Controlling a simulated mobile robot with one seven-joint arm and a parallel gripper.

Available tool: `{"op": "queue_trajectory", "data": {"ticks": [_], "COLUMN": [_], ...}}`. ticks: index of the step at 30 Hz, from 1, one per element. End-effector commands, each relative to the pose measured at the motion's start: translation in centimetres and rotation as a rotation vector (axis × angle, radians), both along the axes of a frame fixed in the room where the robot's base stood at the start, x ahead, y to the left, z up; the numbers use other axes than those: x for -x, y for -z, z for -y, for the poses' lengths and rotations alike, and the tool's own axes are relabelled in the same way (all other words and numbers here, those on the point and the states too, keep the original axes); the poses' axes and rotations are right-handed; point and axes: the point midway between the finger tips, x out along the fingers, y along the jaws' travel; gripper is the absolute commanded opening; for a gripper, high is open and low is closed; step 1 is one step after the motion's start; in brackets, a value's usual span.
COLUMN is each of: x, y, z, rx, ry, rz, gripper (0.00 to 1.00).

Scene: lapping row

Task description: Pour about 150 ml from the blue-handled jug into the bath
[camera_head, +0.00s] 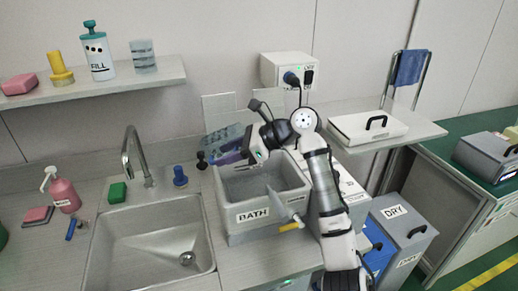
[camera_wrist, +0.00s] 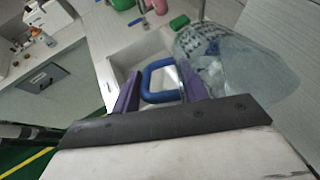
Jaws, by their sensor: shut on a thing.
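The bath (camera_head: 262,229) is a grey open box with a BATH label, standing on the counter right of the sink. The jug (camera_head: 222,142) is a bluish see-through vessel above the bath's back left corner in the head view. In the wrist view the jug's clear body (camera_wrist: 235,62) is at the upper right, with its blue handle (camera_wrist: 161,66) between my purple fingers. My gripper (camera_wrist: 162,95) is shut on that handle; in the head view my gripper (camera_head: 243,152) is over the back of the bath. The liquid level and the jug's exact tilt are unclear.
The sink (camera_head: 160,235) with its tap (camera_head: 132,150) is left of the bath. A blue knob-like item (camera_head: 180,176) stands between them. A yellow-handled part (camera_head: 290,227) is at the bath's front right. A shelf (camera_head: 100,90) holds a FILL bottle (camera_head: 98,55).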

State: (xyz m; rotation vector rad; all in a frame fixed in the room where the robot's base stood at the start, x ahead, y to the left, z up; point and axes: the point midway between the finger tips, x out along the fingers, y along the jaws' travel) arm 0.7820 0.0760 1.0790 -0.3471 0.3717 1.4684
Motion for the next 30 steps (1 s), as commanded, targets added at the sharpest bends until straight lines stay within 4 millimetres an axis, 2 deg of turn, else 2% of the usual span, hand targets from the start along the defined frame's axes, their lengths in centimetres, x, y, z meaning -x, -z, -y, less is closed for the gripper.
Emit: {"op": "queue_trajectory", "data": {"ticks": [1,12,30], "x": [0.0,0.0,0.0], "y": [-0.7,0.5,0.7], "z": [-0.1,-0.4,-0.3], "rx": [0.023,0.154,0.162], "ry": [-0.001,-0.002,-0.001], "rz": [-0.001,-0.01,-0.01], "gripper": [0.05,0.05,0.05]}}
